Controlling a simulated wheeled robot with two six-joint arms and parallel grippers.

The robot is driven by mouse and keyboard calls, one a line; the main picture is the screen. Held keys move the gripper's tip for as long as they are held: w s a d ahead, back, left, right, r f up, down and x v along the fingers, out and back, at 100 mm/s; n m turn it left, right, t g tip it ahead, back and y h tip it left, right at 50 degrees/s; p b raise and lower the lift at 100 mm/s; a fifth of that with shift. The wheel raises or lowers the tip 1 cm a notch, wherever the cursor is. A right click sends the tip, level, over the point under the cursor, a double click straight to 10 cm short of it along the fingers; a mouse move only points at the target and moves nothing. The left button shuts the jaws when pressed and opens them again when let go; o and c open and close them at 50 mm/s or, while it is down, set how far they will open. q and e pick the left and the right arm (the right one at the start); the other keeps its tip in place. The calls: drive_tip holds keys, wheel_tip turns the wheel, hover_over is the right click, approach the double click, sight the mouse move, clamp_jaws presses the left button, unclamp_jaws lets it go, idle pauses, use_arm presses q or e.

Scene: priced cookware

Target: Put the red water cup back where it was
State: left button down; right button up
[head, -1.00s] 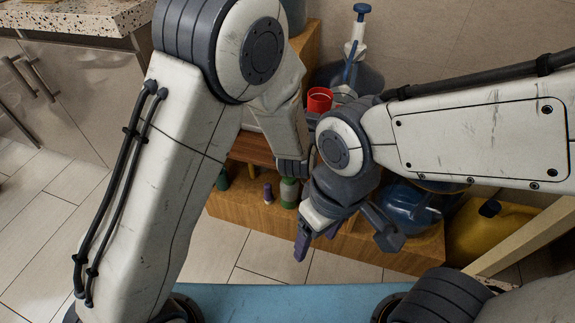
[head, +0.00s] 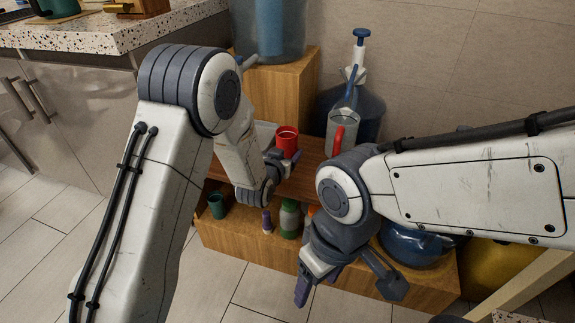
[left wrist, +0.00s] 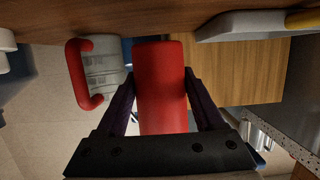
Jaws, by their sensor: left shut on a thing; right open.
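The red water cup (head: 287,138) is upright at the wooden shelf's upper board in the head view. My left gripper (head: 285,162) is shut on it. In the left wrist view the red cup (left wrist: 161,85) lies between the two dark fingers of my left gripper (left wrist: 163,100). I cannot tell whether the cup's base touches the board. My right gripper (head: 345,290) is open and empty, low in front of the shelf.
A grey jug with a red handle (head: 342,132) stands right of the cup. A large blue water bottle (head: 367,112) is behind it. A green cup (head: 216,205), a green bottle (head: 290,218) and a blue kettle (head: 415,245) stand on the lower shelf (head: 240,236).

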use_arm(q)
drive_tip(key=shift+f+b, duration=0.75)
drive_tip(key=shift+f, duration=1.05)
drive_tip(key=shift+f, duration=0.15)
unclamp_jaws()
